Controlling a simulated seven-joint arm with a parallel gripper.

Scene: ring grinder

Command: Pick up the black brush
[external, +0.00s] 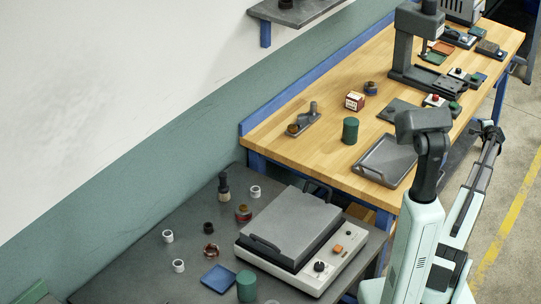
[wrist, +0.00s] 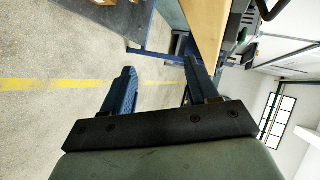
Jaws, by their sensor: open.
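A small dark upright object (external: 223,184) stands at the back of the dark grey table in the external view. It may be the black brush, but it is too small to be sure. My gripper (external: 488,130) is at the right, beyond the wooden bench's right edge and far from that object. In the wrist view my gripper (wrist: 163,84) is open, with two blue fingers spread and nothing between them. No brush shows in the wrist view.
The dark grey table (external: 130,262) holds a grey-lidded machine (external: 292,228), small rings, a green cylinder (external: 246,286) and a blue tray (external: 218,278). The wooden bench (external: 300,150) carries a grey tray (external: 385,160), a press (external: 405,55) and small parts. Open floor lies right.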

